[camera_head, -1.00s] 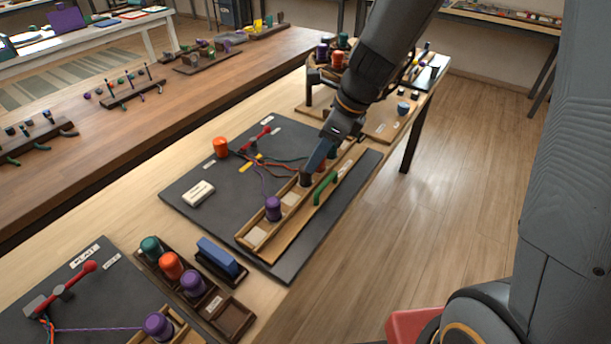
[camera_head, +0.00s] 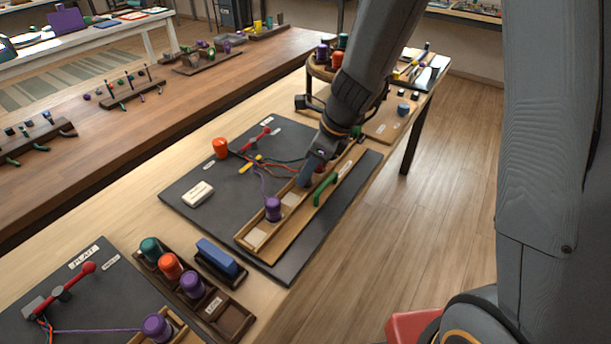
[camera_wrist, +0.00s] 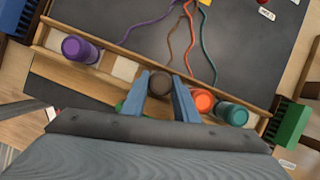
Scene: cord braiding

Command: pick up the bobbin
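A brown bobbin (camera_wrist: 160,84) stands in the long wooden rack (camera_head: 251,238) on the dark board. My gripper (camera_wrist: 161,78) has one blue finger on each side of it, low in the rack; I cannot tell whether the fingers press on it. In the head view my gripper (camera_head: 305,181) hides most of the bobbin. A purple bobbin (camera_wrist: 80,48) stands to its left in the wrist view, also seen in the head view (camera_head: 273,209). An orange bobbin (camera_wrist: 203,100) and a teal bobbin (camera_wrist: 232,113) stand close to its right.
Coloured cords run from the rack to a red-handled clamp (camera_head: 257,139). A blue-topped block (camera_head: 217,255) stands left of the board.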

